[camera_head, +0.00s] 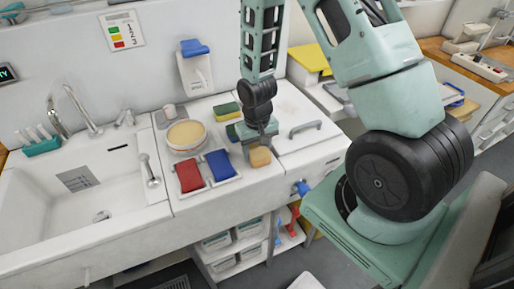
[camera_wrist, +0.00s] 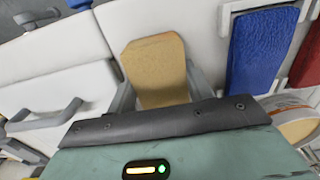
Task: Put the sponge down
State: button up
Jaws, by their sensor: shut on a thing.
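A tan sponge (camera_head: 260,157) is between the fingers of my gripper (camera_head: 262,143), over the front part of the white counter (camera_head: 215,198). In the wrist view the sponge (camera_wrist: 155,72) fills the space between the two grey fingers, and my gripper (camera_wrist: 158,88) is shut on it. The sponge points away from the palm. I cannot tell whether its lower end touches the counter.
A holder with a red pad (camera_head: 190,177) and a blue pad (camera_head: 221,165) is just left of the sponge. A round tub (camera_head: 186,136) and a green-and-yellow sponge (camera_head: 226,111) stand behind. A sink (camera_head: 82,190) is at left, a handled white lid (camera_head: 301,125) at right.

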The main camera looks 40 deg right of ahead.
jog(key=shift+f, duration=0.1)
jog(key=shift+f, duration=0.1)
jog(key=o, duration=0.9)
jog(key=shift+o, duration=0.2)
